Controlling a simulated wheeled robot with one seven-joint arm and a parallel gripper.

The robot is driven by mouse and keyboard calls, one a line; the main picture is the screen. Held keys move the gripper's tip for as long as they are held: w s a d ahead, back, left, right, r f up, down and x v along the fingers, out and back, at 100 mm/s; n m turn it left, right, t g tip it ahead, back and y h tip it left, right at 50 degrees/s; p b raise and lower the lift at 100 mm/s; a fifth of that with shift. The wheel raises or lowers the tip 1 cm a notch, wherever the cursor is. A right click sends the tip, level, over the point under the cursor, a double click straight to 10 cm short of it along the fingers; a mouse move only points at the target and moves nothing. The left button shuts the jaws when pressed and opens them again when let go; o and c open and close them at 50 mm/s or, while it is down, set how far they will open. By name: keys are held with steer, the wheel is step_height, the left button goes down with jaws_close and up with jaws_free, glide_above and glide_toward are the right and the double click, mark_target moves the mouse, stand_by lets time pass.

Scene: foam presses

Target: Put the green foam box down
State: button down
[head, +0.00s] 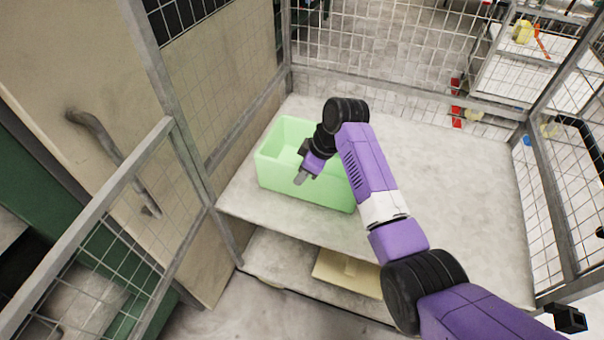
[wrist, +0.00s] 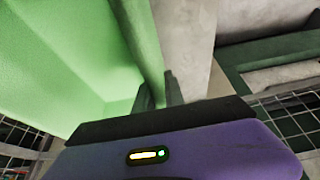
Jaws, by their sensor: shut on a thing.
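The green foam box (head: 315,192) is an open-topped light green box on the left part of a grey shelf (head: 450,215) inside a wire cage. It looks upright; I cannot tell for sure whether its base touches the shelf. My gripper (head: 300,178) is at the near wall of the box, shut on that wall. In the wrist view my gripper's fingers (wrist: 160,92) pinch the rim of the green foam box (wrist: 70,60).
Wire mesh walls (head: 380,65) enclose the shelf at the back and sides. The shelf's right part is clear. A pale yellow piece (head: 348,271) lies on a lower level.

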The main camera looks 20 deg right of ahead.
steer(key=c, duration=1.4)
jaws_free()
steer(key=shift+f, duration=0.1)
steer(key=shift+r, duration=0.25)
steer(key=b+v, duration=0.1)
steer(key=v, duration=1)
steer(key=shift+s+d+r, duration=0.15)
steer(key=shift+r, duration=0.2)
